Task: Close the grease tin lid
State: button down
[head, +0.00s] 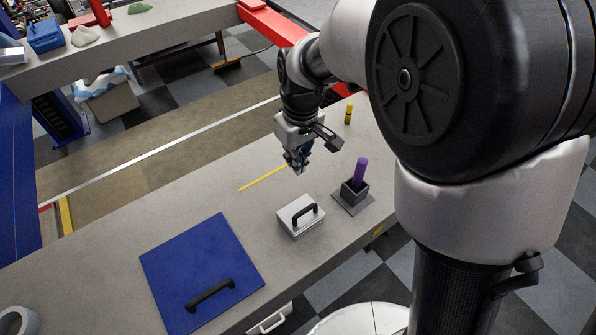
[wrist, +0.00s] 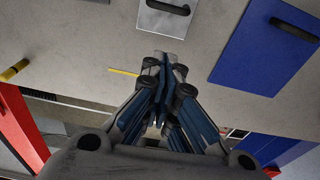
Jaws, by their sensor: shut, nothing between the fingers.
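The grease tin (head: 287,211) appears to be the small silver-white box with a black handle on its top, standing upright on the grey bench. Its top looks flat and level, lying on the box, but I cannot tell whether a small gap is left under the lid. In the wrist view part of the tin (wrist: 155,22) shows at the top edge, cut off by the frame. My gripper (head: 298,168) is shut and empty above the bench, behind the tin and apart from it. The shut fingertips (wrist: 168,60) point toward the tin in the wrist view.
A blue panel with a black handle (head: 195,260) lies left of the tin. A dark square holder (head: 351,192) with a purple rod (head: 360,171) stands close to its right. A yellow stick (head: 262,178) and a yellow cylinder (head: 348,114) are farther back. The bench between is clear.

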jog(key=f+b, duration=0.1)
jog(key=f, duration=0.3)
jog(key=f+b, duration=0.1)
jog(key=f, duration=0.3)
jog(key=s+f+b, duration=0.1)
jog(key=f, duration=0.3)
jog(key=shift+d+f, duration=0.15)
jog(key=shift+d, duration=0.25)
jog(key=shift+s+d+f, duration=0.1)
jog(key=shift+s+f, duration=0.05)
jog(key=shift+f, duration=0.15)
